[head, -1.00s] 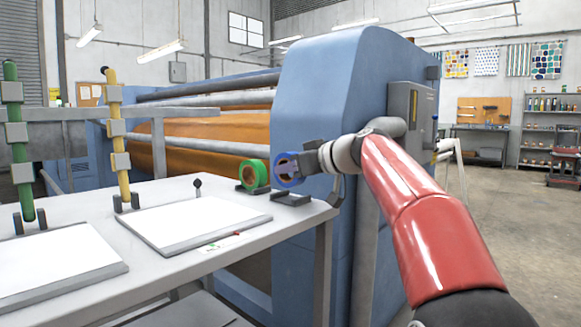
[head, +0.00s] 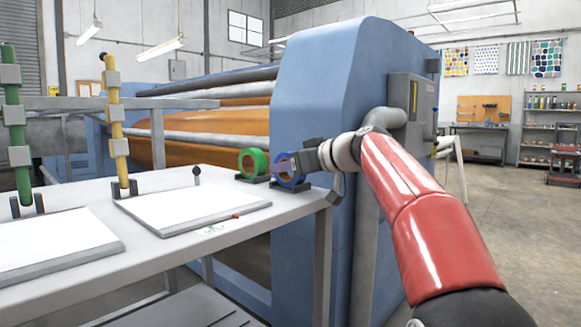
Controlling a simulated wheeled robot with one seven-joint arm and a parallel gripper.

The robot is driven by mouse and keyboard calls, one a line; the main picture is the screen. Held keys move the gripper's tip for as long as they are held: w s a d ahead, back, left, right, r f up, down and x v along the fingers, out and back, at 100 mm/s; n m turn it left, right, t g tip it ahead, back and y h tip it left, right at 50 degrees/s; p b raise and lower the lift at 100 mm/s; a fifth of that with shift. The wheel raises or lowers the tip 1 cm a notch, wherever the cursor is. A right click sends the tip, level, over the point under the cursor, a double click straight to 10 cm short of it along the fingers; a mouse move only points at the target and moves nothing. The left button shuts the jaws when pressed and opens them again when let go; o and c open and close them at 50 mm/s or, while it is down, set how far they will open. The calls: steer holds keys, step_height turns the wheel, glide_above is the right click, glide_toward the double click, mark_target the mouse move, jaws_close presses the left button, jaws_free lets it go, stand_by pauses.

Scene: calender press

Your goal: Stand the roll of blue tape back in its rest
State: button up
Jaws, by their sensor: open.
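The roll of blue tape (head: 289,182) stands upright at the right end of the white-topped table, low on its dark rest (head: 303,187). It appears seated there, though the exact contact is too small to tell. My gripper (head: 287,164) is open, with its fingers still at the roll, reaching in from the right and covering part of it. A roll of green tape (head: 254,161) stands upright just to the left in its own dark rest (head: 250,178).
The blue machine housing (head: 325,110) rises close behind and right of the rolls. A white sheet on a board (head: 190,209) and a small black knob (head: 197,172) lie left. Green (head: 21,165) and yellow (head: 120,150) rods stand farther left.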

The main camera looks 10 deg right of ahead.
steer(key=b+v, duration=0.1)
steer(key=v, duration=0.6)
steer(key=shift+s+d+r, duration=0.1)
steer(key=shift+s+d, duration=0.15)
steer(key=shift+s, duration=0.05)
